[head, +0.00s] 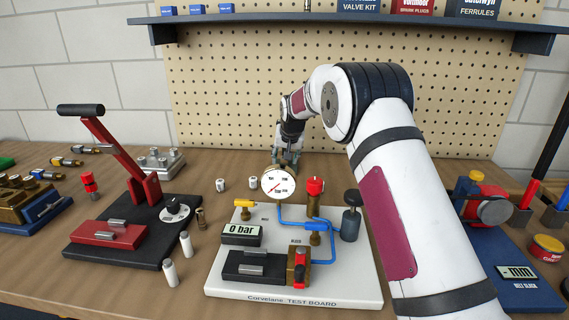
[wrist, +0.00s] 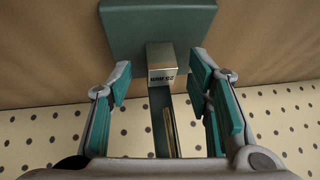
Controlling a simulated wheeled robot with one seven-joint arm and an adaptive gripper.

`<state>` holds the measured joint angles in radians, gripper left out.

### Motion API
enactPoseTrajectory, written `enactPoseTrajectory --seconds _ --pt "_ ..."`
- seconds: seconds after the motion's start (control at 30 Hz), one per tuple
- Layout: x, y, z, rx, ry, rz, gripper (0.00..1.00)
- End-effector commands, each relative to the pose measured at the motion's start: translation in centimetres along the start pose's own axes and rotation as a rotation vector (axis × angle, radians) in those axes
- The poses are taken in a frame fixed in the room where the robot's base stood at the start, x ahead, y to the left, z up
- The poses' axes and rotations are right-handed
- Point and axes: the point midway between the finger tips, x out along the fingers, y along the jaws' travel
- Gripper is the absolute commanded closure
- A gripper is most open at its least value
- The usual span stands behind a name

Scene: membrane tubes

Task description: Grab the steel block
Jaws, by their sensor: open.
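A small steel block (wrist: 161,62) with dark lettering on one face shows in the wrist view. It sits at the near edge of a dark green base (wrist: 125,28). My gripper (wrist: 160,78) is open, with one teal-padded finger on each side of the block's line. The fingertips reach about level with the block, and gaps show between it and both pads. In the head view my gripper (head: 288,158) points down behind the round white gauge (head: 278,184). The gauge hides the fingertips there, and I cannot make out this block in that view.
The white test board (head: 300,292) with pipes, valves and gauge stands in front of my gripper. A red-handled press (head: 120,165) is at left, with small white cylinders (head: 222,184) between. The pegboard (head: 235,90) is close behind. A blue device (head: 510,270) is at right.

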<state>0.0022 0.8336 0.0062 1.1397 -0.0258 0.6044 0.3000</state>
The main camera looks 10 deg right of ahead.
Motion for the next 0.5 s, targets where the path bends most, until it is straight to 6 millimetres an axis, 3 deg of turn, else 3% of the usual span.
enactPoseTrajectory --seconds 0.17,0.37,0.5 --pt "-0.02 -0.01 -0.02 0.0 0.0 0.0 0.54" --pt "-0.02 -0.01 0.0 0.0 0.0 0.0 0.97" --pt "-0.05 -0.02 -0.03 0.0 0.0 0.0 1.0"
